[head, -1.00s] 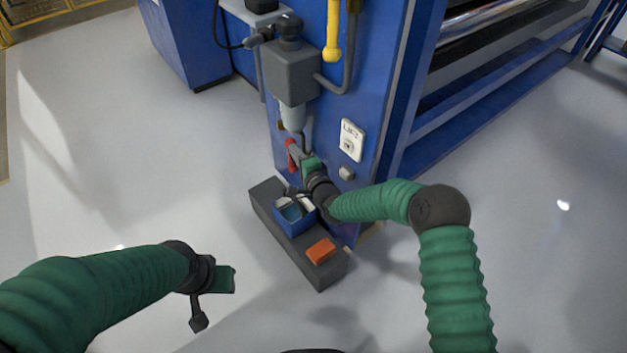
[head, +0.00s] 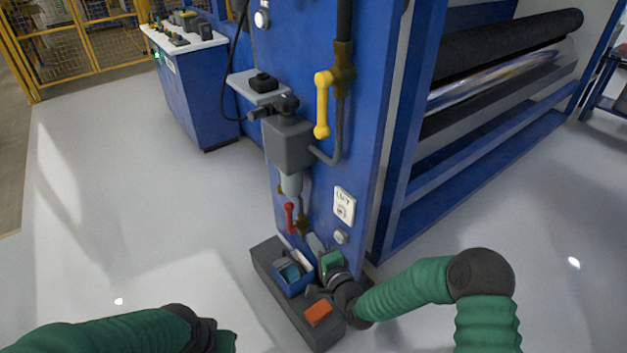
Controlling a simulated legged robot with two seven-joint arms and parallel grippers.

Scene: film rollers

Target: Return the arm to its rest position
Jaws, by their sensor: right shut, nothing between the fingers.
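My right gripper (head: 322,252) is shut and empty. Its arm (head: 405,292) comes in from the lower right and reaches to the front of the blue machine, just below the red valve handle (head: 290,217) and beside the blue bin (head: 293,277). The gripper is apart from the red handle. My left arm (head: 110,336) lies low along the bottom left edge. The left gripper's fingers are cut off or hidden at the bottom of the view, so its jaws cannot be read.
A dark grey block (head: 268,258) on the floor carries the blue bin and an orange object (head: 319,312). The blue machine (head: 358,130) carries a yellow handle (head: 322,105), a grey filter housing (head: 288,145) and a white switch plate (head: 344,205). The floor at left is clear.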

